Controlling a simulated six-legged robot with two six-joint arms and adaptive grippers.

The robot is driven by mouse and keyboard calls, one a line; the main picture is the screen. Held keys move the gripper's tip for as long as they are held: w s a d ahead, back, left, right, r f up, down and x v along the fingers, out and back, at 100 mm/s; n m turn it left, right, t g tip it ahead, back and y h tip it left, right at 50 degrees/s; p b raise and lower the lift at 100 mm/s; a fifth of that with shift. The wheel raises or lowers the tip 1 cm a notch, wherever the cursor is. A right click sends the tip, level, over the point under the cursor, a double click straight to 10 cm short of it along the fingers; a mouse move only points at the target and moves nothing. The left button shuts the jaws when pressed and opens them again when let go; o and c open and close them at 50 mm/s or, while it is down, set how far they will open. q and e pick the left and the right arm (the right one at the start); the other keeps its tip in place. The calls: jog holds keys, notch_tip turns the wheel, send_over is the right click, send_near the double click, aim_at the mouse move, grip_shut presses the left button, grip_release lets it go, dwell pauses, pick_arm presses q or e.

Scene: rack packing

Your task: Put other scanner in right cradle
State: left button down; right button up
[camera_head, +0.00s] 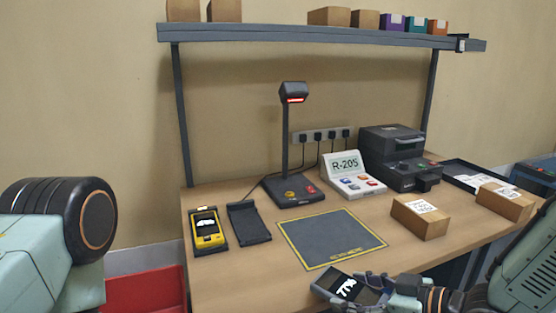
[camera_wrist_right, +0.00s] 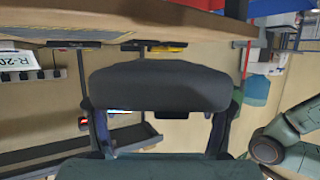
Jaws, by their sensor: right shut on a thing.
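A dark scanner with a lit screen (camera_head: 346,287) is held by my right gripper (camera_head: 378,287) at the near edge of the table. In the right wrist view its dark body (camera_wrist_right: 160,88) fills the middle between the two fingers. The right cradle (camera_head: 248,223) is a dark, empty tray on the table. Next to it, the left cradle (camera_head: 223,241) holds a yellow scanner (camera_head: 207,231). My left gripper is out of view; only part of that arm shows.
A grey mat with a yellow border (camera_head: 330,242) lies between the cradles and my right gripper. A lamp-like stand scanner (camera_head: 295,190) rises behind the cradles. An R-205 sign unit (camera_head: 352,177), a printer (camera_head: 398,155) and cardboard boxes (camera_head: 420,216) occupy the right side.

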jog(key=shift+n+g+y, duration=0.3)
jog(key=shift+n+g, duration=0.3)
jog(key=shift+g, duration=0.1)
jog(key=shift+s+d+f+b, duration=0.4)
jog(key=shift+s+d+f, duration=0.05)
jog(key=shift+s, duration=0.75)
jog(key=shift+s+d+f+b, duration=0.4)
jog(key=shift+s+d+f, duration=0.1)
jog(key=shift+s, duration=0.7)
jog(key=shift+s+d+f+b, duration=0.4)
jog(key=shift+s+d, duration=0.05)
jog(key=shift+s, duration=0.75)
